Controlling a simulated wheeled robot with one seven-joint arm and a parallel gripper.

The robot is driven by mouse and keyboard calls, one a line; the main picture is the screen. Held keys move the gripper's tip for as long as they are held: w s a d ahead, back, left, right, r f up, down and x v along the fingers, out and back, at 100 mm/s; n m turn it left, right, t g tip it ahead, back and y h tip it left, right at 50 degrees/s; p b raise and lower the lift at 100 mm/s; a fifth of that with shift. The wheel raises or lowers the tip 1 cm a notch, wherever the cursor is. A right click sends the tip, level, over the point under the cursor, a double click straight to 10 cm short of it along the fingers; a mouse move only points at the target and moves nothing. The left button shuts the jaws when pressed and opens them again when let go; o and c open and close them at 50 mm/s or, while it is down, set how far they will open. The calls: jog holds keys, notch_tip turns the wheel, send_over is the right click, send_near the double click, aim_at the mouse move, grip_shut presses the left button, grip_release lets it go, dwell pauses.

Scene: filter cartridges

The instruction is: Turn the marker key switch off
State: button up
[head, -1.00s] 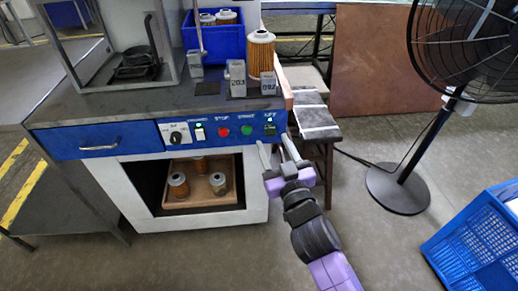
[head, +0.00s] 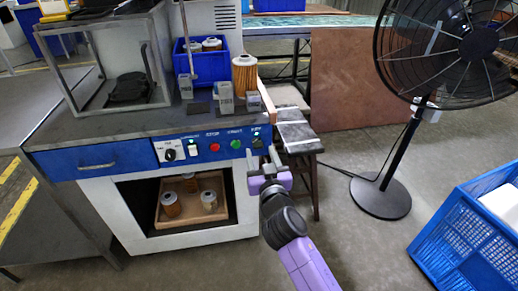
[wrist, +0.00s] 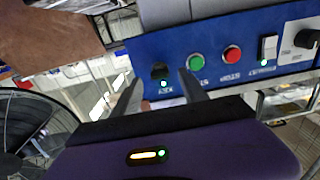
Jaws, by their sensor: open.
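The blue control panel (head: 202,155) on the front of the workbench carries a row of controls. A small black switch (head: 257,142) sits at its right end, with a lit green light just below it; its label is too small to read surely. The same black switch shows in the wrist view (wrist: 159,71). My gripper (head: 262,157) is open and empty, just in front of this switch. In the wrist view its two fingers (wrist: 159,79) stand on either side of the switch and its light. Contact cannot be told.
A green button (head: 236,144), a red button (head: 214,147), a white rocker switch (head: 193,148) and a rotary knob (head: 170,155) lie left along the panel. A filter cartridge (head: 245,75) stands on the bench. A stool (head: 297,131) and a fan (head: 381,197) stand right.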

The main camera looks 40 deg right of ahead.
aim_at(258, 145)
jog(key=shift+x, duration=1.45)
grip_shut()
